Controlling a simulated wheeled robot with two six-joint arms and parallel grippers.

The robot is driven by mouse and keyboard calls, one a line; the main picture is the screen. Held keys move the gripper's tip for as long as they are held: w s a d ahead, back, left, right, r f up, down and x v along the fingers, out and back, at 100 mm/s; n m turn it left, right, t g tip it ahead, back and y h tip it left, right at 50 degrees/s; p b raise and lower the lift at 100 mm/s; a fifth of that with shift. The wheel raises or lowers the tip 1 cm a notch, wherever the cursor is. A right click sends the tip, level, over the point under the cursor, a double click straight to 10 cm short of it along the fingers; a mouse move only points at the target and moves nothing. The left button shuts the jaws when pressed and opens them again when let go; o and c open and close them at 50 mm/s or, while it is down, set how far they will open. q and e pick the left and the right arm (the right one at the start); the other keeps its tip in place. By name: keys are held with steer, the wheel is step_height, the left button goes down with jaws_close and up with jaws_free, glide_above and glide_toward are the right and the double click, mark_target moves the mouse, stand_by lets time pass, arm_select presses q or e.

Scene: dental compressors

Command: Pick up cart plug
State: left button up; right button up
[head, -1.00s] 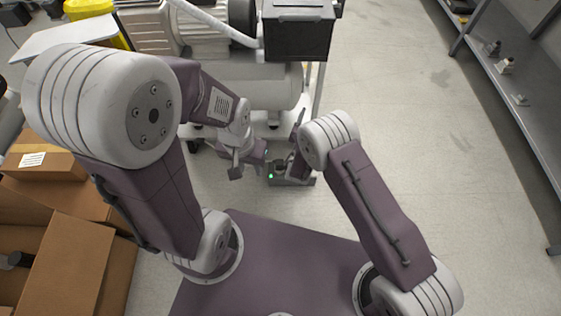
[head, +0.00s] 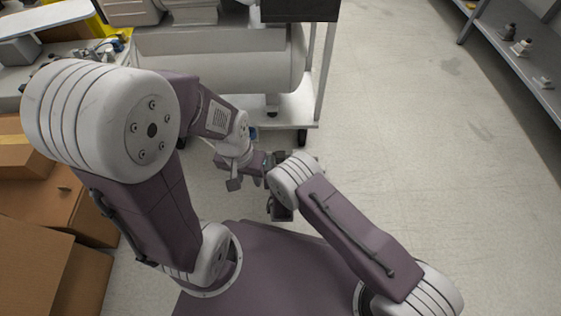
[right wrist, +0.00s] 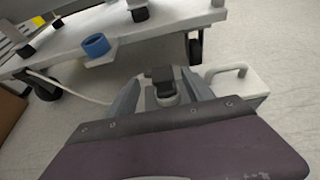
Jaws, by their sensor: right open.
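In the right wrist view my right gripper (right wrist: 163,85) is open, with a grey finger on each side. A small dark block with a pale round part (right wrist: 161,76), which looks like the cart plug, shows between the fingers; I cannot tell whether they touch it. A white cable (right wrist: 75,91) runs from the cart side towards the left finger. In the head view my right arm's wrist (head: 292,180) hides most of that gripper and the plug. My left gripper (head: 238,178) is close by on the left; its jaw opening is unclear.
The white cart (head: 285,108) with a tank (head: 220,60) stands ahead, its caster (head: 302,137) on the floor. A white handled box (right wrist: 238,84) is right of my right gripper. Cartons (head: 40,265) crowd the left; floor is clear right.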

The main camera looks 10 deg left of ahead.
mark_target(281, 154)
steer(key=b+x, duration=0.4)
steer(key=shift+w+d+f, duration=0.15)
steer(key=shift+f, duration=0.2)
steer(key=shift+w, duration=0.25)
steer(key=shift+r, duration=0.2)
jaws_close()
steer(key=r+p, duration=0.3)
steer(key=d+r+p, duration=0.1)
steer(key=r+p, duration=0.1)
steer(key=shift+w+r+p, duration=0.1)
steer(key=shift+r+p, duration=0.2)
steer(key=shift+r, duration=0.05)
steer(key=d+r+p, duration=0.5)
steer(key=d+p, duration=0.2)
steer(key=d, duration=0.3)
steer(key=shift+w+d, duration=0.2)
